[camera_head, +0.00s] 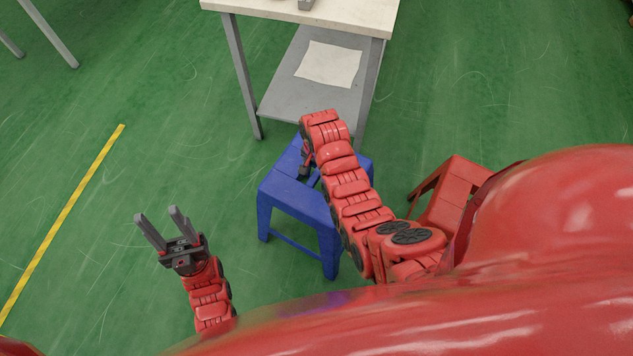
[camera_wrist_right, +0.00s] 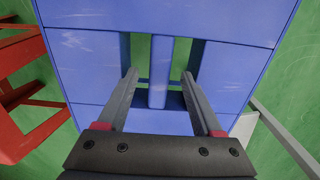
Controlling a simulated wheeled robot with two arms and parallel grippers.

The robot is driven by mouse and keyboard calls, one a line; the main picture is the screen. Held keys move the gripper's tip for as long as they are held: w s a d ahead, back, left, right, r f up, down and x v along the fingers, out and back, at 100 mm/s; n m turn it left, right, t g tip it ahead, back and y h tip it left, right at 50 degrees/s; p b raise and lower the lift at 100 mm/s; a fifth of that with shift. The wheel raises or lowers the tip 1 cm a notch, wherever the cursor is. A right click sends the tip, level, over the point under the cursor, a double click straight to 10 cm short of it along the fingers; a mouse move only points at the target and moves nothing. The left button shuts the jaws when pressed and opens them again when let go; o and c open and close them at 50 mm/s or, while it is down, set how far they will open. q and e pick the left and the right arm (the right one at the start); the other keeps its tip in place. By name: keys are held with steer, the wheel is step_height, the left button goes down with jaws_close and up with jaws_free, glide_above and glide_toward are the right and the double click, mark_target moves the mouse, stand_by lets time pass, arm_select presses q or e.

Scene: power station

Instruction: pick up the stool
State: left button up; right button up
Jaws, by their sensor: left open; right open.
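A blue stool (camera_head: 288,196) stands upright on the floor below the table edge. In the right wrist view the blue stool's seat (camera_wrist_right: 85,55) fills the middle, with two slots and a bar between them. My right gripper (camera_wrist_right: 160,74) is open over the seat, its fingers at the two slots on either side of the bar. I cannot tell how deep the fingertips are. In the head view my right arm hides part of the stool and most of that gripper. My left gripper (camera_head: 157,213) is open and empty, left of the stool and apart from it.
A red stool (camera_head: 452,188) stands right of the blue one, partly hidden by my body. A white-topped table (camera_head: 340,14) with a grey lower shelf (camera_head: 285,95) stands behind. A yellow line (camera_head: 65,217) marks the green floor at left, which is clear.

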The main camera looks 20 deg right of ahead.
step_height(320, 180, down, 3)
steer(key=shift+r, duration=0.1)
jaws_close()
stand_by(0.3)
steer(key=shift+r, duration=0.1)
stand_by(1.0)
